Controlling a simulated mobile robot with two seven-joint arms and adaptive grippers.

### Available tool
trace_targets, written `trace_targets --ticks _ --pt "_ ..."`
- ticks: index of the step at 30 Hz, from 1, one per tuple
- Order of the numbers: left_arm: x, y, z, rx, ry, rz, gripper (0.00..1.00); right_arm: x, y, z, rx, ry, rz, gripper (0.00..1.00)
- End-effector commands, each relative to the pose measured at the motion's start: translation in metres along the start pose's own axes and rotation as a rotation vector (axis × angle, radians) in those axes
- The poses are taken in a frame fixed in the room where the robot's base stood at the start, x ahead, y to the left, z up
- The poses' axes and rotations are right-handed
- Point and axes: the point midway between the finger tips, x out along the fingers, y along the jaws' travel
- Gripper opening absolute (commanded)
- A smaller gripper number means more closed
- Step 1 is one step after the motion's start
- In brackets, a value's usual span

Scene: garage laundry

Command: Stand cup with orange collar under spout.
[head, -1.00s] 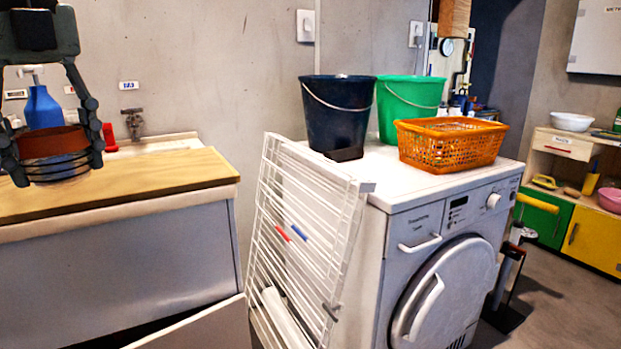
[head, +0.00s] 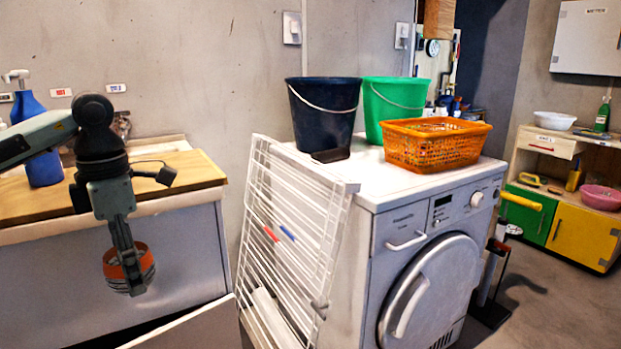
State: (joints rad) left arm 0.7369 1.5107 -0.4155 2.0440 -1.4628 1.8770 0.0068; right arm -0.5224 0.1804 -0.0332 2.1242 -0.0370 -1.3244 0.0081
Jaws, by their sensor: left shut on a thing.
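The cup with the orange collar (head: 146,262) is in my left gripper (head: 127,268), which is shut on it. The collar is a wide orange band; the part below it looks dark. A finger covers part of the cup. The gripper points down, and the cup hangs in front of the sink cabinet's front, below the wooden counter top's level in the picture. The tap on the wall (head: 122,122) is mostly hidden behind my left arm, and its spout cannot be made out. My right gripper is not in view.
A blue bottle with a white pump (head: 36,135) stands on the wooden counter (head: 200,172). A white drying rack (head: 290,245) leans against the washing machine (head: 405,225). Dark blue (head: 322,108) and green (head: 385,98) buckets and an orange basket (head: 432,148) stand on the machine.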

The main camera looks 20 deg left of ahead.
Motion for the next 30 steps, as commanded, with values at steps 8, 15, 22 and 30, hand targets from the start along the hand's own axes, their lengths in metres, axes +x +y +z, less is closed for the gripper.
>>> trace_targets --ticks 8,15,22,30 --pt "0.064 -0.038 0.07 0.88 -0.006 -0.003 0.35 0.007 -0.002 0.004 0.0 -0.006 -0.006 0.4" --pt "0.099 -0.087 0.133 1.655 -0.005 -0.001 0.35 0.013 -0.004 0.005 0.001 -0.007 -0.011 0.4" --pt "0.115 -0.134 0.179 2.283 -0.003 0.001 0.35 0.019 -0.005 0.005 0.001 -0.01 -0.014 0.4" --pt "0.12 -0.158 0.2 2.609 -0.002 -0.001 0.35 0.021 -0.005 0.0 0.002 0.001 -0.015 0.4"
